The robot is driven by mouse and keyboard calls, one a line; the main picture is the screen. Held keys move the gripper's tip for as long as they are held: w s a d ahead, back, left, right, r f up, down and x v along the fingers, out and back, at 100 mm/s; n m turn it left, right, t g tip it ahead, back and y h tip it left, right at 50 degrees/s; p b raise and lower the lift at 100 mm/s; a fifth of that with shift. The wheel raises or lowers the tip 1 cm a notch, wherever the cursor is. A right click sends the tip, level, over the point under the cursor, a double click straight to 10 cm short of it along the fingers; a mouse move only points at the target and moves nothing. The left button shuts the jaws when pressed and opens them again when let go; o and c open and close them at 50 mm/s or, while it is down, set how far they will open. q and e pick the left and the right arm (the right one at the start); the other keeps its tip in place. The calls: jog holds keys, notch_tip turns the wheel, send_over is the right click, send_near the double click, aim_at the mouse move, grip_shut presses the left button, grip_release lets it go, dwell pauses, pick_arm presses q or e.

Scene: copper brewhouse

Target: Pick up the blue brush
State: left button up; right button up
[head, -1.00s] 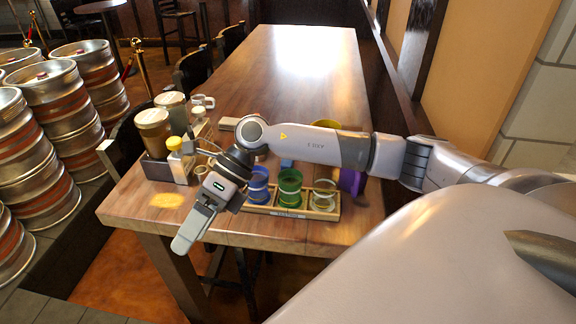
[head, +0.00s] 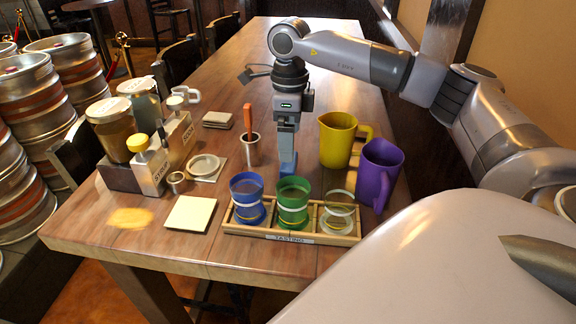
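A small blue object (head: 287,168), which I take for the blue brush, is on the wooden table behind the tasting tray. Its upper part is hidden by my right gripper (head: 286,150), which points straight down at it. The fingers overlap the top of the blue object in the head view. I see the fingers edge-on, so I cannot tell whether they are open or shut, or whether they touch it. My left gripper is not in view.
A tasting tray (head: 290,238) with blue, green and clear glasses stands in front. Yellow (head: 336,140) and purple (head: 379,175) jugs stand right. A metal cup (head: 249,150) with an orange-handled tool is left. Jars in a caddy (head: 120,178) stand farther left. The table's far part is clear.

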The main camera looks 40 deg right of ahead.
aim_at(289, 170)
notch_tip(289, 170, down, 7)
jog(key=shift+w+f+b, duration=0.1)
jog(key=shift+f+b, duration=0.1)
jog(key=shift+b, duration=0.3)
jog(key=c, duration=0.8)
